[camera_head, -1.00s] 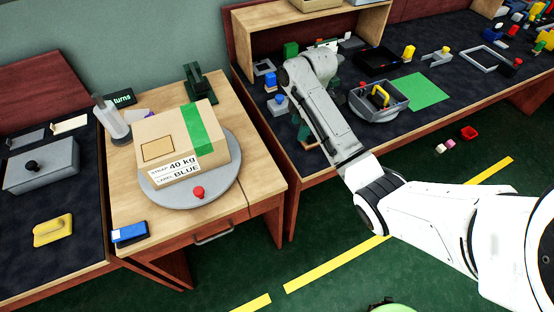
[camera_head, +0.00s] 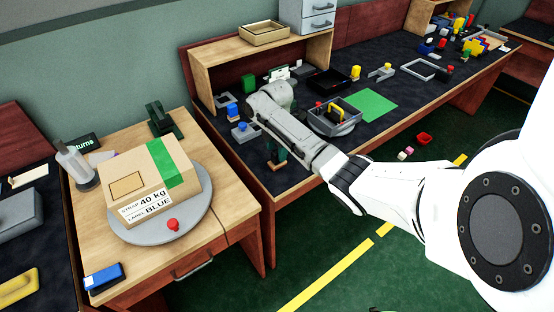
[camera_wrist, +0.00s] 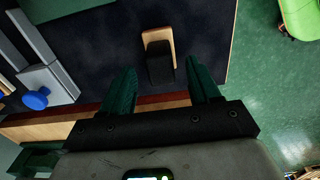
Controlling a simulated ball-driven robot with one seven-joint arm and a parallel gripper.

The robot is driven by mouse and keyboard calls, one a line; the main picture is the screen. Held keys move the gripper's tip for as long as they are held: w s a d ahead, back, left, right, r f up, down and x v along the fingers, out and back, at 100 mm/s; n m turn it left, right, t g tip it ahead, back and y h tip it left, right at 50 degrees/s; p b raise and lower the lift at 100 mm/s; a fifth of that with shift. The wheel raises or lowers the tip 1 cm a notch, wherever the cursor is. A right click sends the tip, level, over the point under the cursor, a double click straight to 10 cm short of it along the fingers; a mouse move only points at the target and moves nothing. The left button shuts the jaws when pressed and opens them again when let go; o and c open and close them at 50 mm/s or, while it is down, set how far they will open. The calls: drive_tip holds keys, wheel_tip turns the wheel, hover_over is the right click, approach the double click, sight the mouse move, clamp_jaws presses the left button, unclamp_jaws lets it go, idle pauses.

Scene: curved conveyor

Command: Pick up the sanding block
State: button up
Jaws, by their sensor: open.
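A small block with a tan wooden part and a black part, which looks like the sanding block (camera_wrist: 158,62), lies on the dark bench mat near its front edge in the wrist view. My gripper (camera_wrist: 160,68) has two green fingers, spread open and empty. In the wrist view the block shows between the fingertips, with clear mat on both sides of it. I cannot tell how high the fingers are above it. In the head view my arm partly hides this spot, and some green of my gripper shows near the bench's front edge.
A grey part with a blue knob (camera_wrist: 37,99) lies left of the block in the wrist view. A grey tote (camera_head: 335,120) and green sheet (camera_head: 368,105) lie right on the bench. A cardboard box (camera_head: 146,180) stands on a round plate on the left table.

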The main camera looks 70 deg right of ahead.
sight(277, 151)
drive_tip(key=shift+s+f, duration=0.1)
drive_tip(key=shift+f, duration=1.75)
drive_tip(key=shift+c, duration=0.4)
drive_tip(key=c, duration=0.9)
